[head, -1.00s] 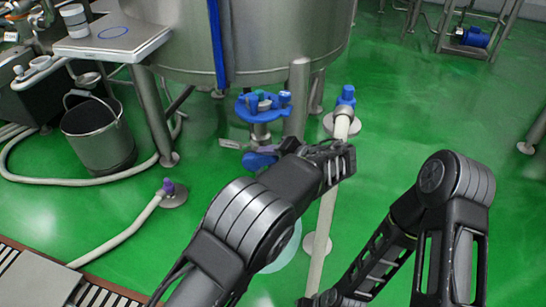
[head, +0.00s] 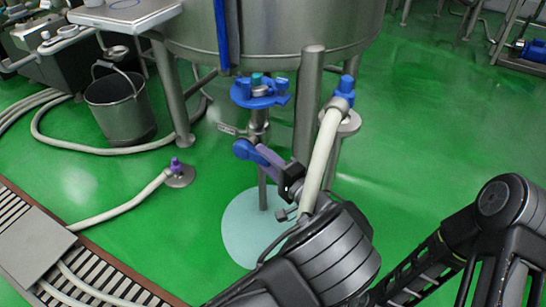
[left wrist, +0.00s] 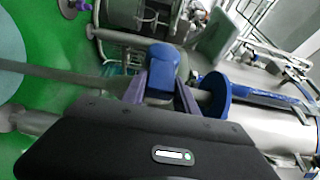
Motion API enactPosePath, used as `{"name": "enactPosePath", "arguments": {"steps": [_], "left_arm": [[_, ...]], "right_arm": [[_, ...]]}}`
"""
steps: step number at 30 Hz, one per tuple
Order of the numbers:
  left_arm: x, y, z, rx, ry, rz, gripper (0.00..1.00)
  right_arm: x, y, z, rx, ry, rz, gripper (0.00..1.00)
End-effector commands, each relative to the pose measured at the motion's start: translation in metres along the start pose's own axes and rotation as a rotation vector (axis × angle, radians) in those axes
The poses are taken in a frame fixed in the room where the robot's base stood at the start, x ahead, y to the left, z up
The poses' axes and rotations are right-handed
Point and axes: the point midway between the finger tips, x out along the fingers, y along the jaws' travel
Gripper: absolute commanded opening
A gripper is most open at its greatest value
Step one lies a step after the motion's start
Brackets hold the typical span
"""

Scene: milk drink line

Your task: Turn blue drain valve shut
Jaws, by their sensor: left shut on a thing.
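The blue drain valve handle (head: 247,150) is below the steel tank's outlet, on a thin vertical pipe. My left gripper (head: 266,157) has purple fingers and reaches it from the lower right. In the left wrist view the blue handle (left wrist: 162,72) sits between the two purple fingers of my left gripper (left wrist: 160,90), which is shut on it. The black gripper body fills the bottom of that view. The valve's stem is partly hidden. My right arm shows at lower right, but its gripper is out of view.
The steel tank (head: 270,40) stands above, with a blue clamp (head: 260,97) under it and steel legs beside the valve. A cream hose (head: 320,160) hangs close to my left arm. A bucket (head: 120,108) and hose are at left. Green floor is open at right.

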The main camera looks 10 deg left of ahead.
Motion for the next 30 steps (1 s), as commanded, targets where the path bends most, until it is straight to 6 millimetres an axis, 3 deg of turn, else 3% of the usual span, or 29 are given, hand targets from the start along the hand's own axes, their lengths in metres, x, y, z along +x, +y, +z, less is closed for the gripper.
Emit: {"name": "enactPosePath", "arguments": {"steps": [9, 10, 17, 26, 30], "left_arm": [[0.0, 0.001, 0.001, 0.009, 0.001, -0.004, 0.0], [0.0, 0.001, 0.001, 0.009, 0.001, -0.004, 0.36], [0.0, 0.001, 0.001, 0.007, 0.0, -0.003, 0.55], [-0.001, 0.001, 0.0, 0.005, 0.0, -0.002, 0.56], [-0.01, -0.001, 0.0, 0.005, 0.002, -0.003, 0.56]], "right_arm": [[0.0, 0.0, 0.0, 0.0, 0.0, 0.0, 0.36], [0.0, 0.0, 0.0, 0.0, 0.0, 0.0, 0.36], [0.0, 0.0, 0.0, 0.0, 0.0, 0.0, 0.36], [0.0, 0.0, 0.0, 0.0, 0.0, 0.0, 0.36], [-0.004, -0.001, 0.0, 0.0, 0.0, 0.001, 0.36]]}}
